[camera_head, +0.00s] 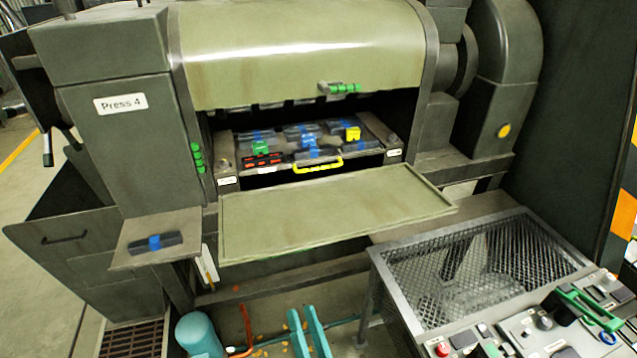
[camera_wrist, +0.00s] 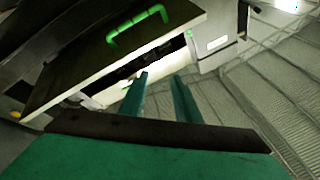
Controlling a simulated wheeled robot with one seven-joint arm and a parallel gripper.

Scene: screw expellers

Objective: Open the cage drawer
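The cage drawer (camera_head: 277,178) appears to be the dark tray with a yellow handle (camera_head: 318,165), set back inside the opening of Press 4. Dark bars with blue bands lie in it, with a green block and a yellow block among them. How far it is pulled out I cannot tell. My gripper (camera_head: 302,309) is low in front of the press, below the flap and well apart from the yellow handle. In the wrist view its two teal fingers (camera_wrist: 160,77) are apart with nothing between them. The yellow handle is not identifiable there.
A flat olive flap (camera_head: 330,210) juts out below the opening. A mesh-topped frame (camera_head: 380,275) and a control panel (camera_head: 540,325) stand at right.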

